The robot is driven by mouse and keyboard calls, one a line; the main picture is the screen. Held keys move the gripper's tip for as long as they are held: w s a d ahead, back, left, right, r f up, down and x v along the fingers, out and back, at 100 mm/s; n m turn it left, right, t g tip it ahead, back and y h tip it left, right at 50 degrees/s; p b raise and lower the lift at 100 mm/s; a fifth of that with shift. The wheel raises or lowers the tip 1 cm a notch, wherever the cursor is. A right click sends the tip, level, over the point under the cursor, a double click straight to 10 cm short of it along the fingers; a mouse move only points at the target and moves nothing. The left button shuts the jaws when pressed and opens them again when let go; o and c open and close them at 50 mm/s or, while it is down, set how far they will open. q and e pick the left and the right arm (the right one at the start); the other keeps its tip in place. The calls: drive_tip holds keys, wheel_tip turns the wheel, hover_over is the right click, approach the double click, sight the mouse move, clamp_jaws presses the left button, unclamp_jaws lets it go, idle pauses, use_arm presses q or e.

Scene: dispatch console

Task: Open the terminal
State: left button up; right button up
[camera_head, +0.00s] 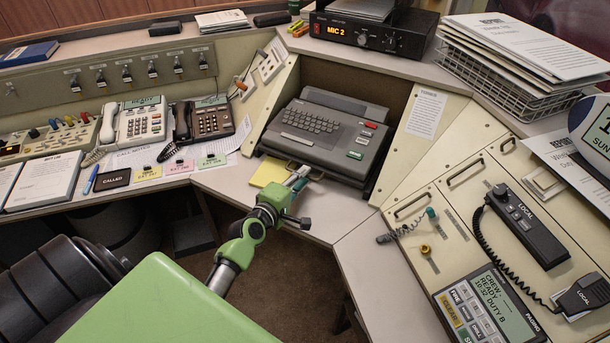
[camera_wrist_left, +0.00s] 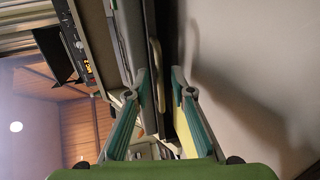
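The terminal (camera_head: 318,133) is a dark grey unit with a keyboard, a red button and green keys, set in a recess in the middle of the console. No raised screen shows on it. My left gripper (camera_head: 304,174) is at the terminal's front edge, just above the counter; contact cannot be made out. In the left wrist view the gripper (camera_wrist_left: 160,82) has its two teal-padded fingers apart. A tan strip and the terminal's dark grey edge (camera_wrist_left: 131,45) lie ahead, near the gap between the fingers. My right gripper is out of view.
A yellow note pad (camera_head: 268,171) lies left of my left gripper. Two phones (camera_head: 140,122) (camera_head: 210,122) stand further left. A radio marked MIC 2 (camera_head: 372,35) and a wire paper tray (camera_head: 500,82) are behind and right. The counter (camera_head: 325,212) before the terminal is mostly clear.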

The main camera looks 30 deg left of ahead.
use_arm(q)
drive_tip(key=shift+x, duration=1)
drive_tip(key=shift+s, duration=0.1)
clamp_jaws()
drive_tip(key=shift+s, duration=0.1)
